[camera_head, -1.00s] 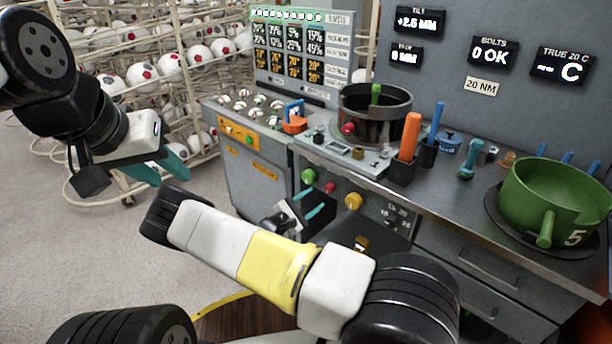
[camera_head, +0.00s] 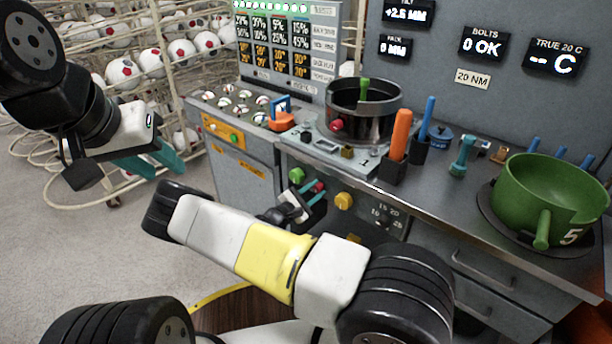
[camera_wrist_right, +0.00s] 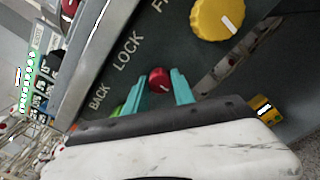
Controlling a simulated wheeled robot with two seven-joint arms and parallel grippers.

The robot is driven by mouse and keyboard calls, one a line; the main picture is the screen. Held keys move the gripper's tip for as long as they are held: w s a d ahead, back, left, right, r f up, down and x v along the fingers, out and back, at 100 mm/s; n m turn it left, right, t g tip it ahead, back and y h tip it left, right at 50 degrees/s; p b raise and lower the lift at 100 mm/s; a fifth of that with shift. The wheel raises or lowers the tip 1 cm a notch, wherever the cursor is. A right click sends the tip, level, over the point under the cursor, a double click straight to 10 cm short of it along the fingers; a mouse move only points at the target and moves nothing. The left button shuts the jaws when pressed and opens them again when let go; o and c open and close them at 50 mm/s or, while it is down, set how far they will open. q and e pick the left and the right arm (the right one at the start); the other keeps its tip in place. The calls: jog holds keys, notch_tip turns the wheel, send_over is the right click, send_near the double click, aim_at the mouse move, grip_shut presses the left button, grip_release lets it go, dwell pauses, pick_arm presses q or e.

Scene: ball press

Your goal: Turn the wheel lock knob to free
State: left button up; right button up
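A small red knob (camera_head: 319,187) sits on the bench's front panel, between a green knob (camera_head: 297,175) and a yellow knob (camera_head: 344,201). In the right wrist view the red knob (camera_wrist_right: 160,79) has a pale mark and lies near the lettering LOCK; BACK and a cut-off FR also show. My right gripper (camera_head: 311,193) is at the panel. Its teal fingertips stand on either side of the red knob in the right wrist view (camera_wrist_right: 161,84), spread apart; whether they touch it I cannot tell. My left gripper (camera_head: 156,163) is open and empty, left of the bench.
The yellow knob (camera_wrist_right: 218,16) is close beside my right gripper. On the bench are a dark round pot (camera_head: 365,115), an orange-handled tool (camera_head: 401,135) and a green pot (camera_head: 550,195). Ball racks (camera_head: 160,60) stand behind my left gripper. Open floor lies left of the bench.

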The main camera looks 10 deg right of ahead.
grip_shut()
jog(key=shift+n, duration=0.3)
jog(key=n, duration=1.7)
jog(key=shift+a+n, duration=0.1)
jog(key=shift+n, duration=0.2)
